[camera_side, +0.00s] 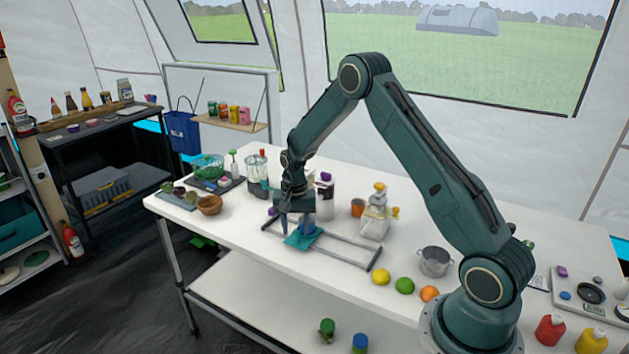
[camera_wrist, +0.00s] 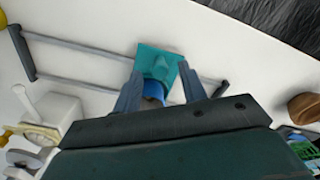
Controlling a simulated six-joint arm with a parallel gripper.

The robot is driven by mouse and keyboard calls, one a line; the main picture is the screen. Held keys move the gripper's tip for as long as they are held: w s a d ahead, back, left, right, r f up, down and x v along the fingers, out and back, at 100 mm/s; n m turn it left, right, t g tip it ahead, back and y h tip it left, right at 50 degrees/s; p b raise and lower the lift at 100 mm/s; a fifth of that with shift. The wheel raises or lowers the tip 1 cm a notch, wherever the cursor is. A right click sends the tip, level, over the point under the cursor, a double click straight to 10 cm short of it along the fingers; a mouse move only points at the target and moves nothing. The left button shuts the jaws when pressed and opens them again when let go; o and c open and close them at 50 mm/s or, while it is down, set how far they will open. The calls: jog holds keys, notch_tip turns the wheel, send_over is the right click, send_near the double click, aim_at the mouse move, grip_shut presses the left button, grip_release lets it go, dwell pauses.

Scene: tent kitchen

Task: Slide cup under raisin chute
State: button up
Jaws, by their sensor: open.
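A blue cup (camera_side: 308,229) stands by a teal sliding plate (camera_side: 299,241) on a grey rail frame (camera_side: 345,254). In the wrist view the blue cup (camera_wrist: 154,90) shows between my fingers, partly hidden by my gripper body, with the teal plate (camera_wrist: 150,52) beyond it. My gripper (camera_side: 295,220) is open and points down, its fingers around or just above the cup; contact is not clear. Behind the rails stand a dispenser with a purple top (camera_side: 325,196) and a white dispenser with a yellow top (camera_side: 374,220). I cannot tell which has the raisin chute.
A blender (camera_side: 257,177) and a wooden bowl (camera_side: 209,205) stand left of the rails. A lemon (camera_side: 381,277), a lime (camera_side: 405,286), an orange (camera_side: 429,293) and a metal pot (camera_side: 435,262) lie to the right. The table front left is clear.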

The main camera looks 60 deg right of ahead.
jog(key=shift+r, duration=2)
jog(key=shift+r, duration=0.1)
jog(key=shift+a+r, duration=0.1)
jog(key=shift+r, duration=0.1)
jog(key=s+a+r+n+t, duration=0.1)
jog(key=s+a+r+n, duration=0.3)
jog(key=r, duration=0.6)
jog(key=s+a+r+n+t, duration=0.1)
jog(key=s+a+r+t, duration=0.1)
jog(key=s+a+r, duration=0.55)
jog(key=s+a+r+n+t, duration=0.1)
jog(key=s+a+r+n, duration=0.1)
jog(key=s, duration=0.7)
jog(key=s+a+r+n+t, duration=0.1)
jog(key=s+a+r+n, duration=0.2)
jog(key=s, duration=0.5)
jog(key=shift+s+a+r+n+t, duration=0.3)
jog(key=shift+r+n, duration=0.4)
jog(key=shift+n, duration=0.3)
